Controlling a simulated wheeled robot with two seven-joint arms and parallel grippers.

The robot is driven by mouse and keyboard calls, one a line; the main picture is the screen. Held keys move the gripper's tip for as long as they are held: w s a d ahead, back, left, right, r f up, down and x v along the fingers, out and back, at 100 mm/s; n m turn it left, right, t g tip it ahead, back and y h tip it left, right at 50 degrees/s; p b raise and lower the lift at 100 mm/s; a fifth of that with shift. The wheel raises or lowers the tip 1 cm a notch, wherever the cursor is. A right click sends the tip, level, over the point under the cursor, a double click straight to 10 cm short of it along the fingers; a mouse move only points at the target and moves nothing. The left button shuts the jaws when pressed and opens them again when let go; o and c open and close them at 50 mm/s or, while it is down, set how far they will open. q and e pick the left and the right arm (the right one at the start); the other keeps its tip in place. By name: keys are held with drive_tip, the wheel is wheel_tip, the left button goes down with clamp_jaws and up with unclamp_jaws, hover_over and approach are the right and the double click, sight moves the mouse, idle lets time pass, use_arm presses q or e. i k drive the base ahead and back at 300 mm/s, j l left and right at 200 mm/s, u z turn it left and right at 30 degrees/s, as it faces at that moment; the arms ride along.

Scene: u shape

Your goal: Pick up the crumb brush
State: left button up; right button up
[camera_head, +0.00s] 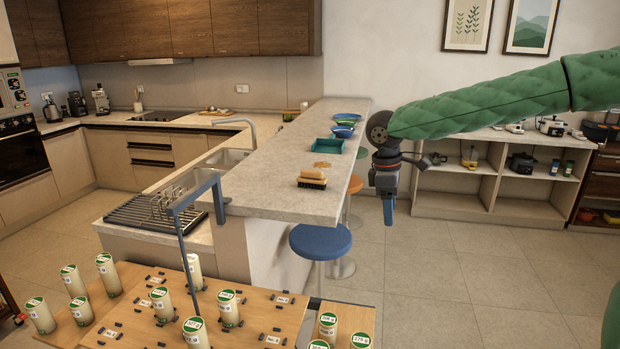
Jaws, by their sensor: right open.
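The crumb brush (312,178) lies on the raised stone counter (268,190), near its front end. It has a light wooden body with dark bristles underneath. My right gripper (388,208) hangs pointing down, to the right of the brush and beyond the counter's right edge, apart from both. It is open and nothing shows between its fingers, though they are small and seen nearly edge-on. My left gripper is not in view.
A tan patch like crumbs (322,165), a teal tray (325,146) and blue bowls (343,131) lie behind the brush. A blue stool (320,241) stands beside the counter. Labelled jars (194,334) stand on wooden boards in front. Floor on the right is clear.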

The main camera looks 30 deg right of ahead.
sight(311, 178)
drive_tip(key=i, duration=1.4)
